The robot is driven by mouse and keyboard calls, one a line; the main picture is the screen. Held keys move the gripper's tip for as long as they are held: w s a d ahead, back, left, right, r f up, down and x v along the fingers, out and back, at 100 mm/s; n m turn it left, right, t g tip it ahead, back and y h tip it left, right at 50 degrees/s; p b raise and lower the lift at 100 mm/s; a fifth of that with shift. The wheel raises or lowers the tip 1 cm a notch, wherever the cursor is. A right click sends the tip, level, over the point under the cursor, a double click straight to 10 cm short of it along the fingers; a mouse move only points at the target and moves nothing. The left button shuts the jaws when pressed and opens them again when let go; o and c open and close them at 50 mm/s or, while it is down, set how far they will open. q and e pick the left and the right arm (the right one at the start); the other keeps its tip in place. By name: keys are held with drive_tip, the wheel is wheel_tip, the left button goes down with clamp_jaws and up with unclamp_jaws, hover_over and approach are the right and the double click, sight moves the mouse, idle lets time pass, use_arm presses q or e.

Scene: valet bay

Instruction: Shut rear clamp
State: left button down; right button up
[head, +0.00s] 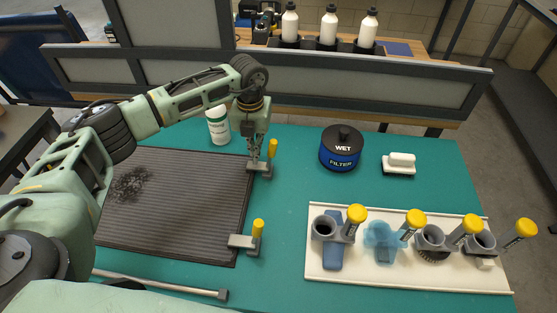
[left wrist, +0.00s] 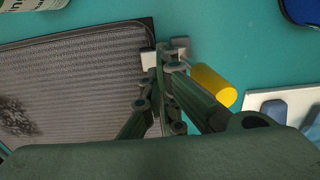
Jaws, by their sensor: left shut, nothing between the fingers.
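The rear clamp (head: 259,167) is a grey block with a yellow handle (head: 272,149), at the far right corner of the dark ribbed mat (head: 180,195). Its handle stands roughly upright. My left gripper (head: 256,152) points down just left of the handle, fingers shut and empty, close above the clamp body. In the left wrist view, the shut fingertips (left wrist: 168,62) overlap the grey clamp (left wrist: 180,45), and the yellow handle (left wrist: 213,86) lies just to their right. I cannot tell whether they touch. My right gripper is out of view.
A front clamp (head: 242,241) with an upright yellow handle grips the mat's near right edge. A white bottle (head: 218,126) stands behind the mat. A metal rod (head: 165,284) lies in front.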

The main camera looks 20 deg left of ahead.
use_arm(q)
drive_tip(key=shift+r+p, duration=1.15)
drive_tip(key=shift+r, duration=0.9)
